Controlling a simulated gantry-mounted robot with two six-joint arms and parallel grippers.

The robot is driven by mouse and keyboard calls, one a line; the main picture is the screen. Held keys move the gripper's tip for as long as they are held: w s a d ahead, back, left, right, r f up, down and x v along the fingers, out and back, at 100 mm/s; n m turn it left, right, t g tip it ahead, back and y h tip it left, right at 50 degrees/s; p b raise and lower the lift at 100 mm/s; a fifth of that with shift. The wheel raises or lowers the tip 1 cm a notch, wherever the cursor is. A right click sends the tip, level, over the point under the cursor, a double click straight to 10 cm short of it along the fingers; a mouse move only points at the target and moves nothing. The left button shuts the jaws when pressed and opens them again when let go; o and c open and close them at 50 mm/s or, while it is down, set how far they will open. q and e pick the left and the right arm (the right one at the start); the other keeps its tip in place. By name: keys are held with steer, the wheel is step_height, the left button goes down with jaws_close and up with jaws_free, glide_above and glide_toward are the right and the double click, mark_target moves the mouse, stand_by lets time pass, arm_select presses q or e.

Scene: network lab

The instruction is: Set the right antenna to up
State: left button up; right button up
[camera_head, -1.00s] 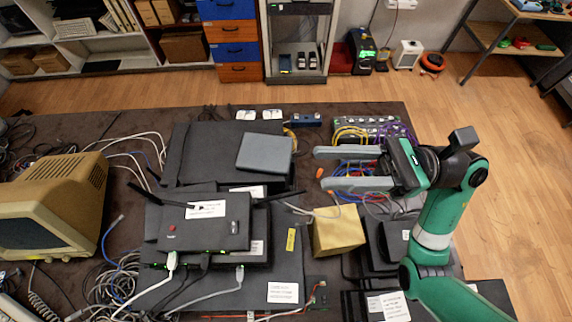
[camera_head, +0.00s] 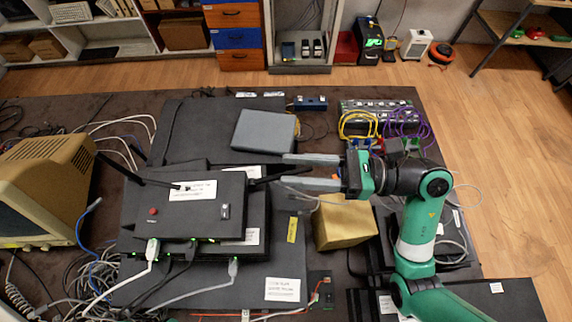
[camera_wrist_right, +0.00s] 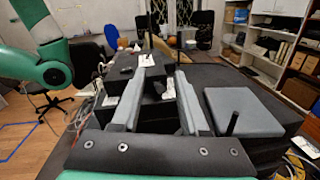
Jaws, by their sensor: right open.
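The black router (camera_head: 190,212) with a white label lies on a stack of dark devices, left of centre in the head view. Its right antenna (camera_head: 268,172) is a black rod that lies low and points right, tilted slightly toward the back. My right gripper (camera_head: 282,170) is open. Its two grey fingers point left, and the antenna's outer end lies near or between their tips; contact cannot be told. The left antenna (camera_head: 148,179) slants toward the back left. In the right wrist view the open fingers (camera_wrist_right: 160,85) reach toward the stack. My left gripper is out of view.
A grey box (camera_head: 263,130) lies just behind the fingers. A yellow box (camera_head: 345,222) stands in front of them. Cables (camera_head: 150,262) plug into the router's front, and a patch panel (camera_head: 380,115) with yellow and purple cables stands at the back right.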

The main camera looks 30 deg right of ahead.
steer(key=shift+x, duration=1.1)
jaws_close()
stand_by(0.6)
